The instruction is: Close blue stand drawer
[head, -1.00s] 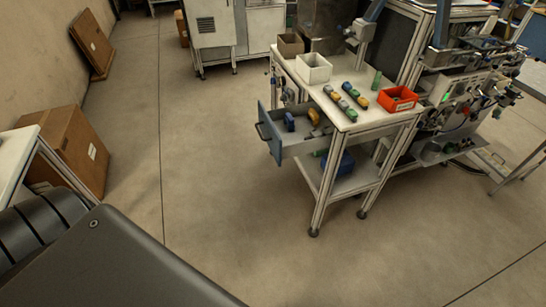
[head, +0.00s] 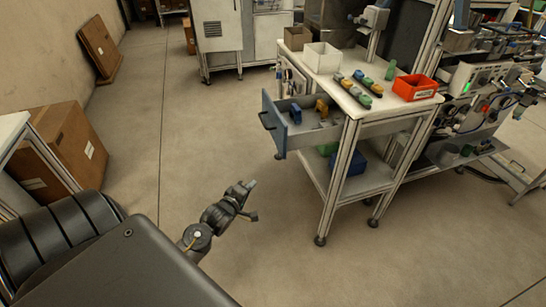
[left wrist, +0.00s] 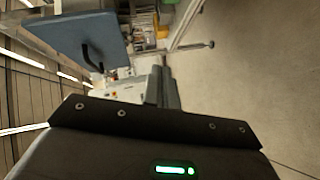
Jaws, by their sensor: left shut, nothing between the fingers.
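The blue stand drawer (head: 283,122) is pulled out of the left side of the white workstation table in the head view. Its blue front panel has a dark handle, and yellow and blue items lie inside. In the left wrist view the drawer front (left wrist: 75,42) and its dark curved handle show at the upper left. My left gripper (head: 248,188) is shut and empty, in the air to the lower left of the drawer and apart from it. Its fingers (left wrist: 162,88) also show in the left wrist view. My right gripper is not in view.
The workstation table (head: 318,70) holds a white bin (head: 322,58), a red bin (head: 414,88) and several small coloured parts. A blue bin (head: 350,163) sits on its lower shelf. Cardboard boxes (head: 65,145) stand at the left. The floor before the drawer is clear.

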